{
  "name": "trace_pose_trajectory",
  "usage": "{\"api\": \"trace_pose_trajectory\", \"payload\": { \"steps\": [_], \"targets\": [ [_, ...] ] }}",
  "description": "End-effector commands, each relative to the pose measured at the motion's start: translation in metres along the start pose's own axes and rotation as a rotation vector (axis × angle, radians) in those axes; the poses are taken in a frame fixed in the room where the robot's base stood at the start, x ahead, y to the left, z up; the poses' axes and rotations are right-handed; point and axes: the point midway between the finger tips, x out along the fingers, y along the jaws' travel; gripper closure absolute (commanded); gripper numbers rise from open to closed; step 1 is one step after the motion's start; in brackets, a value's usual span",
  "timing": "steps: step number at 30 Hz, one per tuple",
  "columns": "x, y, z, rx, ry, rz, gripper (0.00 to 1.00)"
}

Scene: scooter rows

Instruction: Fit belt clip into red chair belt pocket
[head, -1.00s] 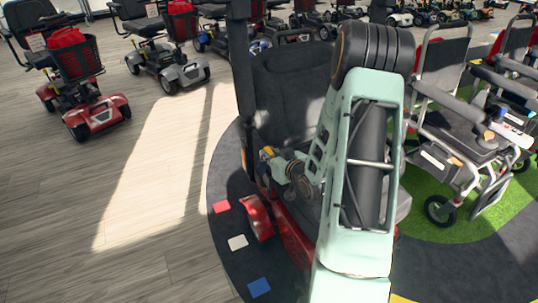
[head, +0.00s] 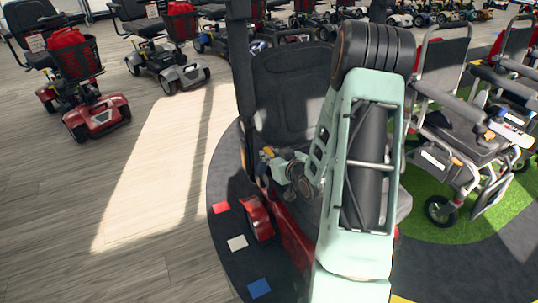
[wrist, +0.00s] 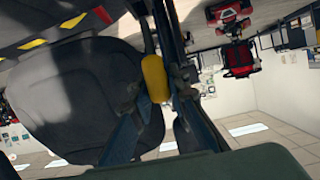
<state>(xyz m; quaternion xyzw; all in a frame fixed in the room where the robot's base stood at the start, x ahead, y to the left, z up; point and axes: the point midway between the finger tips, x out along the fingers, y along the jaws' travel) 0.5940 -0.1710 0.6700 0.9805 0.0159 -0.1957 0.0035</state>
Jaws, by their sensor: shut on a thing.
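The red chair has a dark grey padded backrest (head: 290,85) and a red base (head: 291,238), behind and below my arm in the head view. The backrest fills the left of the wrist view (wrist: 65,105), which looks upside down. My gripper (head: 267,158) is at the left edge of the seat in the head view. In the wrist view its dark fingers are closed on a yellow piece (wrist: 153,78), seemingly the belt clip. I cannot make out the belt pocket, or whether the clip touches it.
A dark post (head: 240,70) stands close left of the backrest. A grey wheeled chair (head: 455,130) is to the right on green flooring. A red scooter (head: 90,105) stands far left. The wooden floor (head: 150,190) on the left is clear.

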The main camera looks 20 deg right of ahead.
Motion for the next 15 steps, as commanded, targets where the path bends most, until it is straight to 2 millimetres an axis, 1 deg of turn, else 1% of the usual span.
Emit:
{"api": "trace_pose_trajectory", "payload": {
  "steps": [15],
  "targets": [
    [0.008,0.0,0.018,0.0,0.001,-0.001,1.0]
  ]
}}
